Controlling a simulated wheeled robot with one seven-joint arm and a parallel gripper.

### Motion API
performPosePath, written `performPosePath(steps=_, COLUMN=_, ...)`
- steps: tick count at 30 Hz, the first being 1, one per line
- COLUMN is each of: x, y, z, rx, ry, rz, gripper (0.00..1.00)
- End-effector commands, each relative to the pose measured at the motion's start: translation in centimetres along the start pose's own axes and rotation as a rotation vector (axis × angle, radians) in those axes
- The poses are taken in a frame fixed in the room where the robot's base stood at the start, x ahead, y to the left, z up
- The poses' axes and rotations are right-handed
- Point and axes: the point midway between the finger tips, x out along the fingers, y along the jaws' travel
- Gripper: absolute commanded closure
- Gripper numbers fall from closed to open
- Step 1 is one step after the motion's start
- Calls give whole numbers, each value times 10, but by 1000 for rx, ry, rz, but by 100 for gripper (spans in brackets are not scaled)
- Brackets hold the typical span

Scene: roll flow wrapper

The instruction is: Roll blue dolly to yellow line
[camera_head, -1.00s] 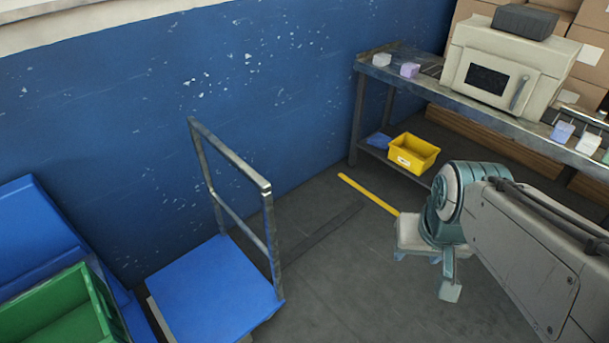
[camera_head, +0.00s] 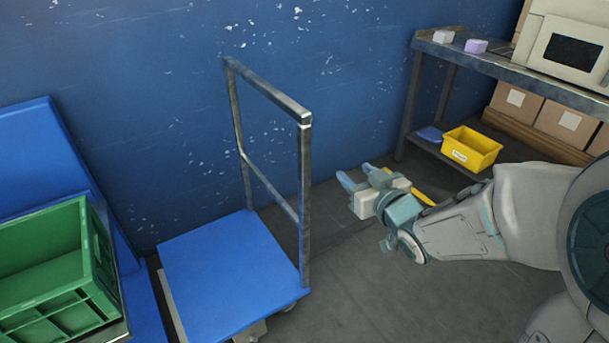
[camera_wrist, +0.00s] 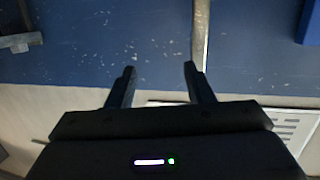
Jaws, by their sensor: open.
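The blue dolly (camera_head: 225,272) stands on the floor at lower middle in the head view, with an upright grey metal push handle (camera_head: 272,96) on its right side. The yellow line (camera_head: 423,197) is on the floor to the right of the dolly, mostly hidden behind my arm and gripper. My gripper (camera_head: 357,174) is open and empty, to the right of the handle and apart from it. In the wrist view, my two black fingers (camera_wrist: 160,78) are spread. A vertical metal bar (camera_wrist: 201,35) shows beyond the right finger, with blue wall behind.
A green crate (camera_head: 50,322) stands beside a blue surface at the left. A metal workbench (camera_head: 500,68) with a yellow bin (camera_head: 471,150) on its lower shelf stands at the right. Bare dark floor (camera_head: 345,290) lies between the dolly and my arm.

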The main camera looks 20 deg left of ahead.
Motion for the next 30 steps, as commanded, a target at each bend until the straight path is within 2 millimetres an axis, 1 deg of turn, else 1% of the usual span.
performPosePath(steps=1, x=8, y=-12, z=19, rx=3, ry=36, rz=-45, gripper=53)
performPosePath(steps=3, x=13, y=-26, z=24, rx=9, ry=86, rz=-98, gripper=53)
performPosePath(steps=7, x=17, y=-42, z=27, rx=17, ry=145, rz=-162, gripper=53)
performPosePath(steps=11, x=22, y=-48, z=25, rx=20, ry=167, rz=-185, gripper=53)
performPosePath(steps=14, x=33, y=-50, z=23, rx=20, ry=168, rz=-187, gripper=53)
performPosePath(steps=17, x=51, y=-54, z=20, rx=20, ry=168, rz=-187, gripper=53)
performPosePath(steps=24, x=101, y=-64, z=12, rx=20, ry=167, rz=-186, gripper=53)
performPosePath(steps=30, x=133, y=-68, z=6, rx=19, ry=167, rz=-183, gripper=53)
